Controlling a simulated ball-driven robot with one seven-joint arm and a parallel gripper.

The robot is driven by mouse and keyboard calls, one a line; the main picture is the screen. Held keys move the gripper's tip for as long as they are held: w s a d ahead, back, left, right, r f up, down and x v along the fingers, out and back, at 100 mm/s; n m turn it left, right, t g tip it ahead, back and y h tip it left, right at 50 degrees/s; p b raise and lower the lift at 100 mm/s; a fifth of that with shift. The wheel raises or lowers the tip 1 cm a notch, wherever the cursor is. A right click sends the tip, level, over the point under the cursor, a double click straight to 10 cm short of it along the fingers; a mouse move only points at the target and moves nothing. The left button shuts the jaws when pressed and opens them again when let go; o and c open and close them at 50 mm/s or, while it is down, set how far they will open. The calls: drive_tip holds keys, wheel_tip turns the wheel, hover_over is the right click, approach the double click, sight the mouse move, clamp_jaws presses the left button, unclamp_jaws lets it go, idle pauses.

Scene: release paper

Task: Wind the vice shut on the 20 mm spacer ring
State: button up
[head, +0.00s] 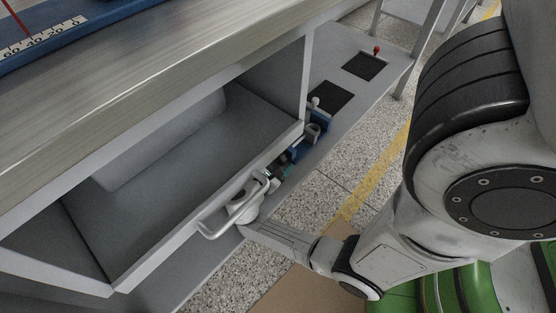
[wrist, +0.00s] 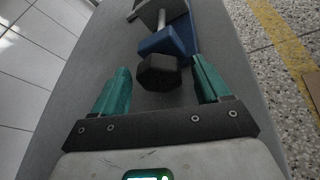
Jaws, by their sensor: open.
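The blue vice (wrist: 165,42) lies ahead of my gripper in the wrist view, with a dark faceted knob (wrist: 158,73) at its near end and a grey jaw part (wrist: 150,12) beyond. In the head view the vice (head: 319,121) is small and partly hidden behind the bench edge. My gripper (wrist: 160,68) is open, its teal fingers on either side of the knob with a gap showing at each side; it also shows in the head view (head: 283,168). I cannot clearly make out the spacer ring.
Black square pads (head: 328,97) and a red-topped peg (head: 376,50) are on the grey low surface beyond the vice. A yellow line (head: 380,165) crosses the speckled floor at right.

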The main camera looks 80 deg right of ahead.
drive_tip(key=p+v, duration=0.3)
drive_tip(key=v, duration=0.6)
drive_tip(key=shift+w+a+r+p, duration=0.1)
drive_tip(key=shift+a+r+p, duration=0.05)
drive_tip(key=shift+a+p, duration=0.15)
drive_tip(key=shift+w+a, duration=0.1)
drive_tip(key=shift+a, duration=0.3)
drive_tip(key=shift+w, duration=0.15)
